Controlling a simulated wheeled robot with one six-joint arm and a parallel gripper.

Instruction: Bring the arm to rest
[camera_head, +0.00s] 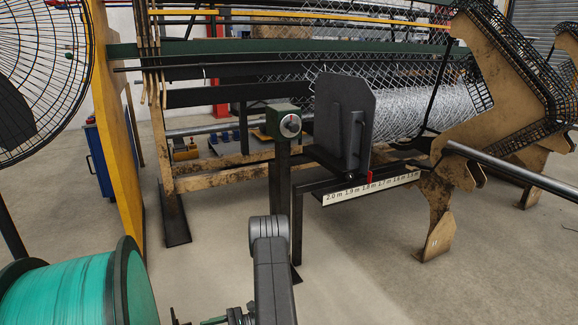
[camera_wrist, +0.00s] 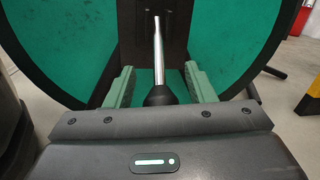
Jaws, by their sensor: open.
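My gripper (camera_wrist: 160,84) shows in the wrist view with its two green fingers spread apart. A bright metal rod with a black rounded end (camera_wrist: 159,50) shows between the fingers, with space on both sides; I cannot tell how deep between them it lies. Behind it is a large round green face with a dark upright bar in front. In the head view my dark arm (camera_head: 270,265) reaches down to the bottom edge, where the gripper is mostly cut off.
A spool of green wire (camera_head: 62,290) stands at lower left, near my arm. A yellow panel (camera_head: 115,130) and a fan (camera_head: 40,70) are at left. The weaving machine (camera_head: 220,175) and a length scale (camera_head: 370,189) stand ahead. Floor at lower right is clear.

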